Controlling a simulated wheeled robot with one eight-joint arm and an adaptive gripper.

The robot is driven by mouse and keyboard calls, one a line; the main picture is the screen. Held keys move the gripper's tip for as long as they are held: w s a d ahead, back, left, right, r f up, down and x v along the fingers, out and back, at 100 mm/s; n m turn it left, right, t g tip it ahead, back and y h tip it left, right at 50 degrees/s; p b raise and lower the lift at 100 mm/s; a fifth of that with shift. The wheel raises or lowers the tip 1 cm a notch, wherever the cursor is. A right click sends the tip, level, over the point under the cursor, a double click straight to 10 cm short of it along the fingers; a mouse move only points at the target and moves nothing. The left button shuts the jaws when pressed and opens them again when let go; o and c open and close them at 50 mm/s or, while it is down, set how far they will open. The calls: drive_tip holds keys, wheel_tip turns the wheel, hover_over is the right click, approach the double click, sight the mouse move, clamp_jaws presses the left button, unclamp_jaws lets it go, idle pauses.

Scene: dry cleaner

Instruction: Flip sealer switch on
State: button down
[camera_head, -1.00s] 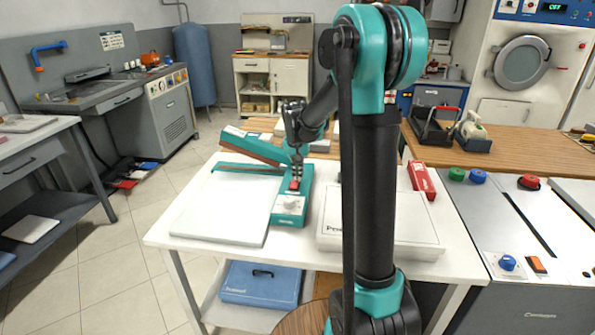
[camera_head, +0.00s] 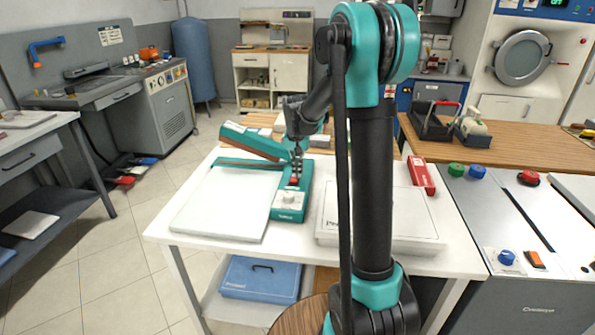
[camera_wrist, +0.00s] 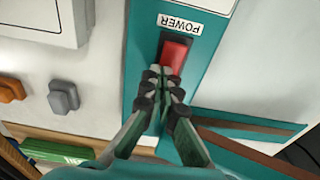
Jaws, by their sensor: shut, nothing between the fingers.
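The teal sealer (camera_head: 291,207) stands on the white table, with its hinged arm raised toward the back left. Its red power switch (camera_wrist: 174,56) sits in a dark recess beside a "POWER" label (camera_wrist: 180,24) in the wrist view. The switch also shows small in the head view (camera_head: 294,181). My gripper (camera_wrist: 166,76) is shut and empty, its fingertips right at the near end of the red switch. I cannot tell whether they touch it. In the head view my gripper (camera_head: 297,168) points down just behind the switch.
A white board (camera_head: 222,205) lies left of the sealer. A pale flat case (camera_head: 398,222) lies to its right, with a red tool (camera_head: 420,175) behind it. Grey and orange knobs (camera_wrist: 64,97) show at left in the wrist view. A blue case (camera_head: 262,279) sits on the lower shelf.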

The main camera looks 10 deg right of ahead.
drive_tip(key=shift+s+a+r, duration=0.15)
drive_tip(key=shift+s+r, duration=0.05)
drive_tip(key=shift+s, duration=0.25)
wheel_tip(320, 180, up, 14)
drive_tip(key=w, duration=0.2)
drive_tip(key=shift+w+d+f, duration=0.15)
drive_tip(key=shift+w+d, duration=0.15)
drive_tip(key=shift+d, duration=0.15)
